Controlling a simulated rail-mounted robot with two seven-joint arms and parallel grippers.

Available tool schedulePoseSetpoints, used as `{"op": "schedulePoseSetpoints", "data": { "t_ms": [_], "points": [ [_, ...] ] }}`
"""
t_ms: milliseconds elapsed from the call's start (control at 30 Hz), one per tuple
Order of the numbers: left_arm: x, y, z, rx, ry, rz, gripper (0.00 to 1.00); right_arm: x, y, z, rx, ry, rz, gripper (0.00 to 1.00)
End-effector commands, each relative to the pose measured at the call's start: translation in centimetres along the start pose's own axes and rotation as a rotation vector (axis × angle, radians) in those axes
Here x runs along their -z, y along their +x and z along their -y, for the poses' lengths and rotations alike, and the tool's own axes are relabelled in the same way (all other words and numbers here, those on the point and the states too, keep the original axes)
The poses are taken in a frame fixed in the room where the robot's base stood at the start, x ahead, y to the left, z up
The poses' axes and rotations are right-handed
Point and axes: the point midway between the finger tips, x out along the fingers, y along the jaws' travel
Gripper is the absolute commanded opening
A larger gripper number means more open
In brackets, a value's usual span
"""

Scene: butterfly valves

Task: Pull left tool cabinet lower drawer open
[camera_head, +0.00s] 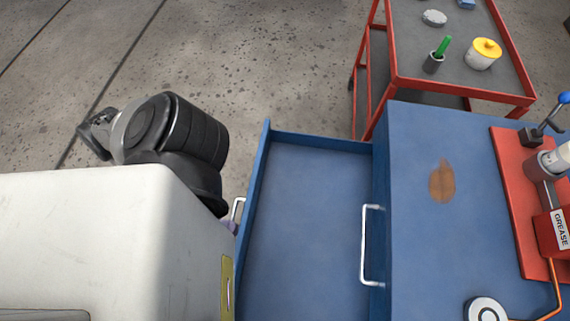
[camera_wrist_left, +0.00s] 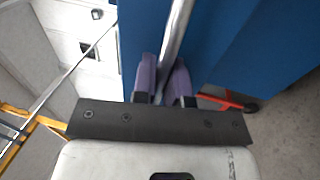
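The lower drawer (camera_head: 310,215) of the blue tool cabinet (camera_head: 420,150) stands out to the left, well open and empty where it shows. Its silver handle (camera_head: 239,208) is on the drawer's left front, partly hidden by my arm. The handle bar also shows in the left wrist view (camera_wrist_left: 177,28). My left gripper (camera_head: 230,227) is at that handle, mostly hidden by my white arm link. In the left wrist view its purple fingers (camera_wrist_left: 163,82) lie close on both sides of the bar, shut on it. My right gripper is in neither view.
The upper drawer, with its silver handle (camera_head: 371,245), is shut. A red mat (camera_head: 508,165) with a grease tool lies on the cabinet top. A red cart (camera_head: 450,88) with small items stands behind. Bare floor (camera_head: 270,60) lies beyond the drawer.

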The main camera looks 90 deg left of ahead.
Motion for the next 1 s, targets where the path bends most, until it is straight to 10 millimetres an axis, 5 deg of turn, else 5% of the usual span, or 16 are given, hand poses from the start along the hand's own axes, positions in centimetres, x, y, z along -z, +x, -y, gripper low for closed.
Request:
{"op": "schedulePoseSetpoints", "data": {
  "t_ms": [233,567,1000],
  "points": [
    [0.0,0.0,0.0,-0.001,0.000,0.000,0.36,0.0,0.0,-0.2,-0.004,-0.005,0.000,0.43],
    [0.0,-0.4,0.1,0.002,0.000,0.000,0.37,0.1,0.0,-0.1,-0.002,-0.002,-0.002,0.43],
    [-0.1,-8.1,0.1,0.004,0.001,0.001,0.37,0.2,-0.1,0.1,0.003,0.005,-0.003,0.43]
  ]
}}
